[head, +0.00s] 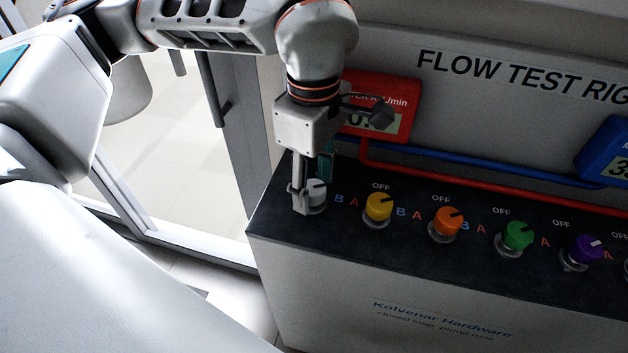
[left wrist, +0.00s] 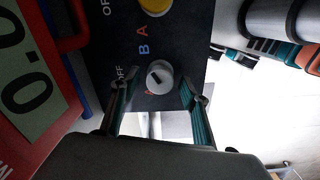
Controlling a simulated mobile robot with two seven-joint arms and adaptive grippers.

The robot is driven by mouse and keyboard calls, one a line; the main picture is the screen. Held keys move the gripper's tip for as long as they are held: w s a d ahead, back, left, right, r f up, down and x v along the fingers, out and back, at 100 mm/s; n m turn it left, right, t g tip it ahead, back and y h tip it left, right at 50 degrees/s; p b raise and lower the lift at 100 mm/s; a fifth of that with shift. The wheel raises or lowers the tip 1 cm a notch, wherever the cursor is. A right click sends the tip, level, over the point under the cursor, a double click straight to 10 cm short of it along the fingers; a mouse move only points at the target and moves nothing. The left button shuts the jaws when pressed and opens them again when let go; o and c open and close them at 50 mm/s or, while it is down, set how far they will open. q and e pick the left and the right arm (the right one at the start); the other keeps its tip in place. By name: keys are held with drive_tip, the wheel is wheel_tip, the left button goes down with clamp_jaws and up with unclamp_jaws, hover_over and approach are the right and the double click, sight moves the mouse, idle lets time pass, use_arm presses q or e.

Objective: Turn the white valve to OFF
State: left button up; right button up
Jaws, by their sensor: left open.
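The white valve (head: 317,191) is the leftmost knob on the dark top of the test rig. My left gripper (head: 309,192) points down at it with its fingers open, one on either side of the knob. In the left wrist view the white valve (left wrist: 160,77) lies between the open fingertips of my left gripper (left wrist: 160,85), with a gap visible on both sides. A dark pointer mark shows on the knob, slanted; which label it points to is hard to tell. The OFF label (left wrist: 122,74) is partly covered by a finger. My right gripper is not in view.
A yellow knob (head: 378,207) stands nearest to the right, then orange (head: 446,222), green (head: 516,236) and purple (head: 583,250) ones. A red meter (head: 383,93) and red and blue pipes run behind. The panel's left edge is close to the white valve.

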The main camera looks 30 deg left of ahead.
use_arm(q)
drive_tip(key=c, duration=0.9)
drive_tip(key=shift+c, duration=1)
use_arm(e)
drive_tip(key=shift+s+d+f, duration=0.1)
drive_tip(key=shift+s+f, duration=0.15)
